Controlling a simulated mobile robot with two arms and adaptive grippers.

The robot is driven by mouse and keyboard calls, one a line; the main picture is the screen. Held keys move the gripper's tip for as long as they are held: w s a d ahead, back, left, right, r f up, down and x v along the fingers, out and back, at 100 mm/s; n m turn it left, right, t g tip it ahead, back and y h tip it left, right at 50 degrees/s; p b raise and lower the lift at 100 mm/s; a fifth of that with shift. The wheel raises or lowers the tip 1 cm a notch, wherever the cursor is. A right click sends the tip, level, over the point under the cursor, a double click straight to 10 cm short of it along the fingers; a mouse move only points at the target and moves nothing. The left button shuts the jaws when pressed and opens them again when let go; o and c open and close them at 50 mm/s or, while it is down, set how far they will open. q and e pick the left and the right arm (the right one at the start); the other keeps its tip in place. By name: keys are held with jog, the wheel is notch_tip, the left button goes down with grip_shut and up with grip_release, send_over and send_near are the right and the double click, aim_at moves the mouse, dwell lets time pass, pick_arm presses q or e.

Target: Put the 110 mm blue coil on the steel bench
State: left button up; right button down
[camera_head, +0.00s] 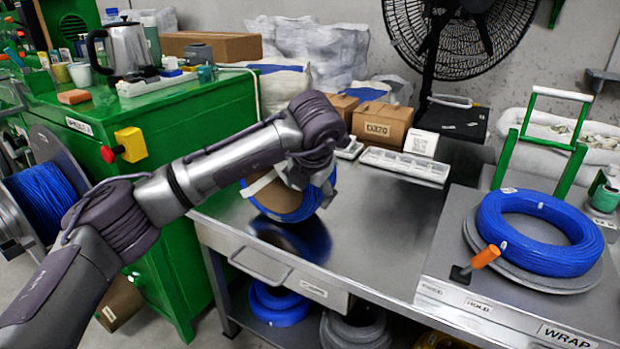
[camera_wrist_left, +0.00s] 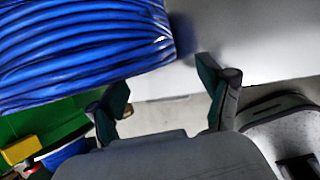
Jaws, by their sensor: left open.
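A blue coil (camera_head: 318,197) with a brown inner face is at the left end of the steel bench (camera_head: 385,215), tilted up, with its reflection on the top below it. My left gripper (camera_head: 292,176) is over this coil and partly hides it. In the left wrist view the coil (camera_wrist_left: 80,50) fills the upper left. The fingers of my left gripper (camera_wrist_left: 163,88) are spread, with nothing between them; the coil lies beyond them. I cannot read any size on it, nor tell whether it fully rests on the bench. My right gripper is not in view.
Another blue coil (camera_head: 540,232) lies on the wrap station at the right, beside an orange-handled lever (camera_head: 484,258). More coils (camera_head: 278,305) sit on the lower shelf. White trays (camera_head: 405,165) and boxes (camera_head: 382,124) line the bench's back. The bench's middle is clear.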

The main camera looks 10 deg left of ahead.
pick_arm(q)
jog(key=shift+x, duration=1.2)
jog(key=shift+c, duration=0.2)
